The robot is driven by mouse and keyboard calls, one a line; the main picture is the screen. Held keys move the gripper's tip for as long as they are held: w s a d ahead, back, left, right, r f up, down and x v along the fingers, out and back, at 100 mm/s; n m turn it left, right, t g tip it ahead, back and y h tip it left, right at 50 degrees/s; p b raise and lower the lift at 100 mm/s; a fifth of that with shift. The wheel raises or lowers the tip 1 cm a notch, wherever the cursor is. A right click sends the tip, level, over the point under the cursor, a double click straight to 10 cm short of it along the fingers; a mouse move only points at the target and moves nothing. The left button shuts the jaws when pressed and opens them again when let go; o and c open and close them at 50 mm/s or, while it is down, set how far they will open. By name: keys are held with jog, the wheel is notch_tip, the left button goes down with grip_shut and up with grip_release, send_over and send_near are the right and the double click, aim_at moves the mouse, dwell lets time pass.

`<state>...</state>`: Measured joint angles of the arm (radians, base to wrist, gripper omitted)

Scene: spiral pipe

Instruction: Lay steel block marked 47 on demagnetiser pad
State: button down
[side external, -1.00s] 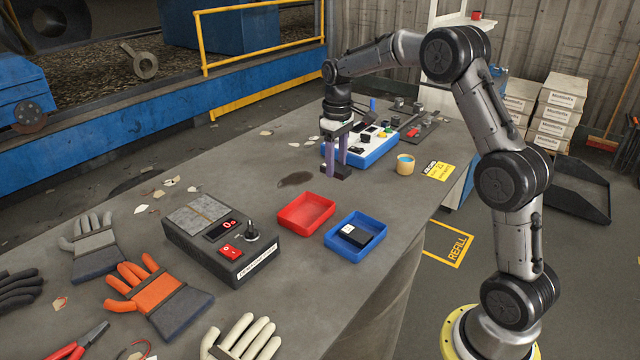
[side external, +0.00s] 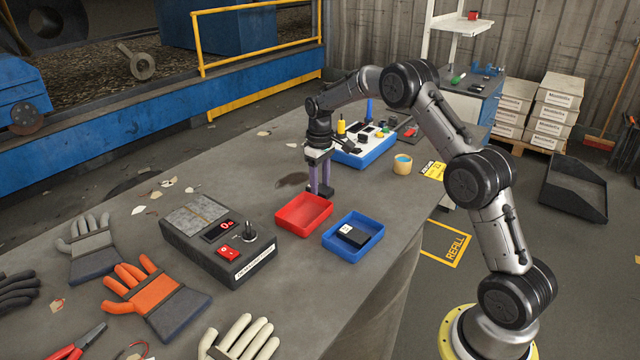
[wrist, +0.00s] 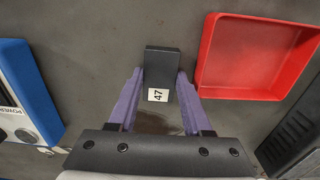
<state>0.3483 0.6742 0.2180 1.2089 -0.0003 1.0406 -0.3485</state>
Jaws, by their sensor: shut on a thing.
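My gripper (side external: 321,190) has purple fingers and is shut on a dark steel block. In the wrist view the block (wrist: 162,68) carries a white label reading 47 and sits between the fingertips (wrist: 162,80). In the side view the held block is small and dark, just behind the red tray; I cannot tell its exact height above the bench. The demagnetiser (side external: 219,242) is a dark box at the left of the trays, with a red display showing 0, a red switch and a knob. Its flat grey pad (side external: 194,215) is bare.
A blue tray (side external: 338,255) holds another dark labelled block (side external: 353,236). A blue-edged instrument box (side external: 362,157) and a tan cup (side external: 402,165) stand behind. Gloves (side external: 155,295) lie at the front left.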

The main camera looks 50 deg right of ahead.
jog(key=shift+f, duration=0.1)
jog(key=shift+c, duration=1.7)
grip_release()
